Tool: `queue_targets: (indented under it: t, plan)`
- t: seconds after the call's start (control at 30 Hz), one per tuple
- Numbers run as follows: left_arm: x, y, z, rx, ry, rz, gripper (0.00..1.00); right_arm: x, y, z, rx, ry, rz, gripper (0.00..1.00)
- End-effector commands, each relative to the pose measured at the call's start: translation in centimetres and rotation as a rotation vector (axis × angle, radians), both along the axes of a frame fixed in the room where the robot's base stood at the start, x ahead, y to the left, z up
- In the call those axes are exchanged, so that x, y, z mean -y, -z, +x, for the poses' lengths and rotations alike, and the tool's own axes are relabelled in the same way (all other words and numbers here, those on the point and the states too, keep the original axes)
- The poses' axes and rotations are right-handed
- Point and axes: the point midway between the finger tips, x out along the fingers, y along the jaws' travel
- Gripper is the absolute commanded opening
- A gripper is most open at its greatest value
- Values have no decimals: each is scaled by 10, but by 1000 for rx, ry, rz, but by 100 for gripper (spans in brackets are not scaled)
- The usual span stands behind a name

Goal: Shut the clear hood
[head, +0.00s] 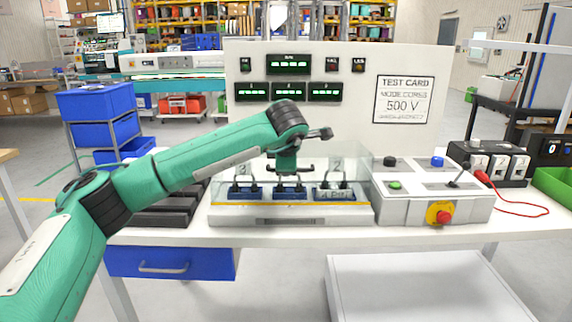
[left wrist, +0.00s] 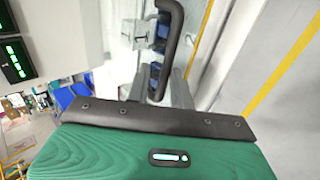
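The clear hood (head: 228,166) is a see-through cover above the white test fixture (head: 222,214) in the head view; its faint edges make its exact tilt hard to tell. Its dark handle (head: 309,169) is a bar near the top of the fixture. My left gripper (head: 288,164) comes down from above at the handle. In the left wrist view the curved dark handle (left wrist: 174,40) passes between the two grey fingers of my left gripper (left wrist: 162,78). The fingers stand apart with gaps beside the bar. My right gripper is not in view.
Numbered blue modules (head: 290,192) sit in the fixture. A control box (head: 430,200) with a red stop button (head: 443,216) stands to its right. A white display panel (head: 345,130) rises behind. A red cable (head: 520,207) lies on the right. Dark rails (head: 160,217) lie left.

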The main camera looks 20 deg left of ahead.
Motion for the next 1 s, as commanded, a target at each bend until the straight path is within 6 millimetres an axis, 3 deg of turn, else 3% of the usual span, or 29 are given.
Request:
queue_targets:
  t: [0.43, 1.0]
  plan:
    - [2, -10, -7, 4, 1, 0, 32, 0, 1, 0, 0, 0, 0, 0]
    - [23, -95, -78, 2, 1, 0, 32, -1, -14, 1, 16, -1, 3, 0]
